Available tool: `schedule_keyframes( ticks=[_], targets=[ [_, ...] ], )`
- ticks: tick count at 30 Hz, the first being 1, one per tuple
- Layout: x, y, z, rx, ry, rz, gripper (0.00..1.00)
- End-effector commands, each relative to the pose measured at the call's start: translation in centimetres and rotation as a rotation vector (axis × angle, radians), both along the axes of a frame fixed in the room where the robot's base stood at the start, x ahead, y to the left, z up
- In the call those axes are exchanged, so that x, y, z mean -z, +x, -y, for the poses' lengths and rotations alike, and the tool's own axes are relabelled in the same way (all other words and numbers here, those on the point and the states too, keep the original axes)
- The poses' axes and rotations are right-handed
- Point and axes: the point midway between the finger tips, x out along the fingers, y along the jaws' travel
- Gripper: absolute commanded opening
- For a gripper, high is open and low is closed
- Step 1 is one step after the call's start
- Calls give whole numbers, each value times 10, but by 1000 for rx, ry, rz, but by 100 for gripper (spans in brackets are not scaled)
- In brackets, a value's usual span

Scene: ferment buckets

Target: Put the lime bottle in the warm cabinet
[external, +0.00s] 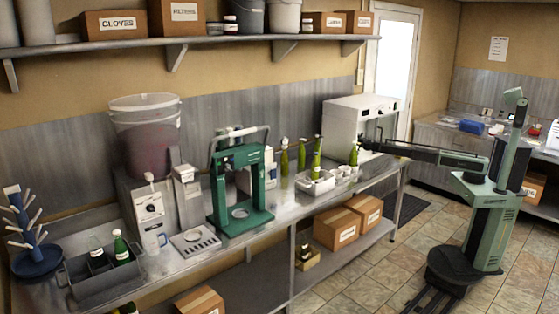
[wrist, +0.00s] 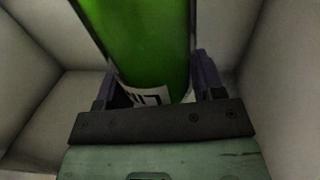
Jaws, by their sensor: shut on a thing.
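The lime bottle (wrist: 145,40), bright green with a white label partly showing near its lower end, stands between the two fingers of my gripper (wrist: 157,88) in the wrist view. My gripper is shut on it. Pale walls and corners of the warm cabinet (wrist: 285,70) surround the bottle and fingers. In the external view the white cabinet (external: 350,117) stands at the far end of the counter, and my arm reaches to its open front. The held bottle cannot be made out there. Whether its base touches the cabinet floor cannot be told.
Several green bottles (external: 317,160) stand on the counter left of the cabinet, near a white tray (external: 318,187) and small cups. One more bottle (external: 354,154) stands just before the cabinet. A green press (external: 240,185) stands farther left. The cabinet's side walls are close around my gripper.

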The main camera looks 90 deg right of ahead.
Motion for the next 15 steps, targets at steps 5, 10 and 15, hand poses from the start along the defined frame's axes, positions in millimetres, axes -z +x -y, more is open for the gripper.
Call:
schedule_keyframes(
  ticks=[5,10,15],
  targets=[
    [6,2,3,0,-1,-1,19],
    [9,2,3,0,-1,-1,19],
    [9,2,3,0,0,0,81]
  ],
)
